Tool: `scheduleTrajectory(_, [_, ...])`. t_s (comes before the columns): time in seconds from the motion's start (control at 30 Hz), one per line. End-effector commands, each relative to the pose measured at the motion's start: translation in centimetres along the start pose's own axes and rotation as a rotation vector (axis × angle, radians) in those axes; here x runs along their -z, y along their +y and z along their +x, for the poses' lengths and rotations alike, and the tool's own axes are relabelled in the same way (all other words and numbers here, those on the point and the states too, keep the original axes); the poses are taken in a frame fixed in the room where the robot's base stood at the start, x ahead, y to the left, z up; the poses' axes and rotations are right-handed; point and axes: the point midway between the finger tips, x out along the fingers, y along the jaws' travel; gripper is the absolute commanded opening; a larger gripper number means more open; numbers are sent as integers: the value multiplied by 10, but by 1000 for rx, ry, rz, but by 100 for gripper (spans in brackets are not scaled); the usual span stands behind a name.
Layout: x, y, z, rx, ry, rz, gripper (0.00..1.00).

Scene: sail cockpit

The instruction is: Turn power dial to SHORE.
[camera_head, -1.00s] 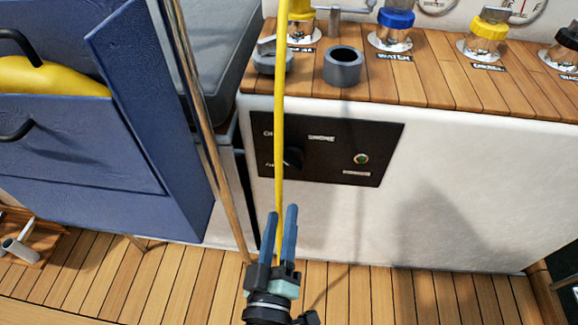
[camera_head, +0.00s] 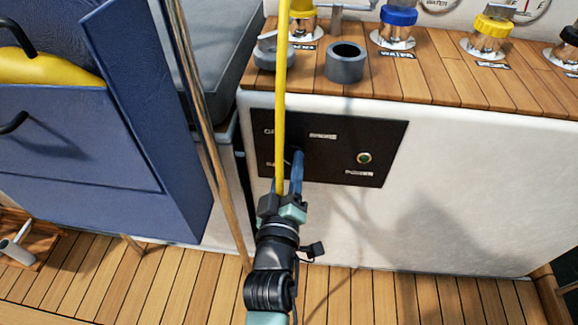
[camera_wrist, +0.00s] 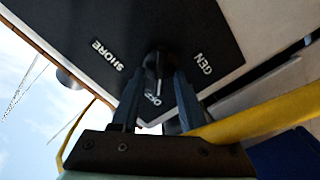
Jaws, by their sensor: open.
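The black power panel (camera_head: 345,140) is on the white cabinet front, with a green indicator lamp (camera_head: 364,158) at its right. In the wrist view, the black dial (camera_wrist: 157,63) sits among the labels SHORE (camera_wrist: 107,57), GEN (camera_wrist: 202,63) and OFF (camera_wrist: 152,99). A white mark on the dial seems to point toward OFF. My gripper (camera_wrist: 163,78) is open, with one blue finger on each side of the dial. I cannot tell whether the fingers touch it. In the head view, my gripper (camera_head: 291,165) covers most of the dial.
A yellow line (camera_head: 280,110) runs down in front of the panel, very close to my gripper; it also shows in the wrist view (camera_wrist: 255,117). Capped fittings and a grey cup (camera_head: 345,66) sit on the wooden top.

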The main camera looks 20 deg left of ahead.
Motion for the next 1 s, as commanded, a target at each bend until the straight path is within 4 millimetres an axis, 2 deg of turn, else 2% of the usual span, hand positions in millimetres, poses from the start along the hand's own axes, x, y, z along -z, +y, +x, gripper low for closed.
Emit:
scheduleTrajectory(0.37, [0, 0, 4, 0, -1, 0, 43])
scheduleTrajectory(0.6, [0, 0, 4, 0, -1, 0, 0])
scheduleTrajectory(1.0, [0, 0, 4, 0, -1, 9, 0])
